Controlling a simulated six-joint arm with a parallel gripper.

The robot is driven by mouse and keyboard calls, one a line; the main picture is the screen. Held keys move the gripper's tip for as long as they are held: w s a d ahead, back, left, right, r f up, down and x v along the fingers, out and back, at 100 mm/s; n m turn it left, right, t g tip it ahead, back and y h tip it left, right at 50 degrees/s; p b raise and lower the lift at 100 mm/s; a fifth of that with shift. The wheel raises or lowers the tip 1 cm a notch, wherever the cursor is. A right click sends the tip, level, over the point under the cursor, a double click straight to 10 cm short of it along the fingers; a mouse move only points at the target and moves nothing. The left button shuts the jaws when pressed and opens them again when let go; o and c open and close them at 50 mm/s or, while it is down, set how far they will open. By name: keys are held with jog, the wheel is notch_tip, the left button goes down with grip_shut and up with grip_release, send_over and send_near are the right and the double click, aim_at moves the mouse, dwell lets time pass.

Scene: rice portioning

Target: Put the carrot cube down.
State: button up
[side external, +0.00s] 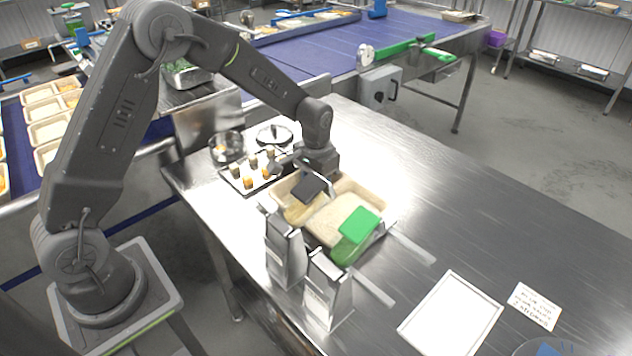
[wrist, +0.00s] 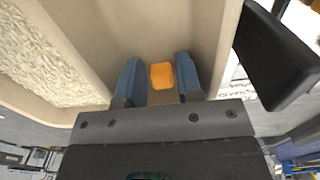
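In the wrist view my gripper (wrist: 160,80) has its two blue fingers on either side of the orange carrot cube (wrist: 161,75). The fingers look closed against its sides. Beige container walls surround the cube and fingers. In the side view my gripper (side external: 318,162) is low over the back of the beige containers (side external: 378,193); its fingertips and the held cube are hidden there.
A green scoop (side external: 356,228) sits at the rice container's front. Metal holders (side external: 328,290) stand in front. The table's right side is mostly clear around a white-framed panel (side external: 451,315).

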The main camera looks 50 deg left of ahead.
notch_tip(320, 180, up, 12)
jog(key=shift+r, duration=0.2)
jog(key=s+d+r+t, duration=0.1)
jog(key=s+r+t, duration=0.1)
jog(key=s+r, duration=0.5)
jog(key=s+d+r+t, duration=0.1)
jog(key=s+r+t, duration=0.15)
jog(key=s, duration=0.75)
jog(key=s+t, duration=0.1)
jog(key=s, duration=0.7)
jog(key=shift+s+d+f, duration=0.2)
jog(key=shift+s+f, duration=0.1)
jog(key=shift+s, duration=0.05)
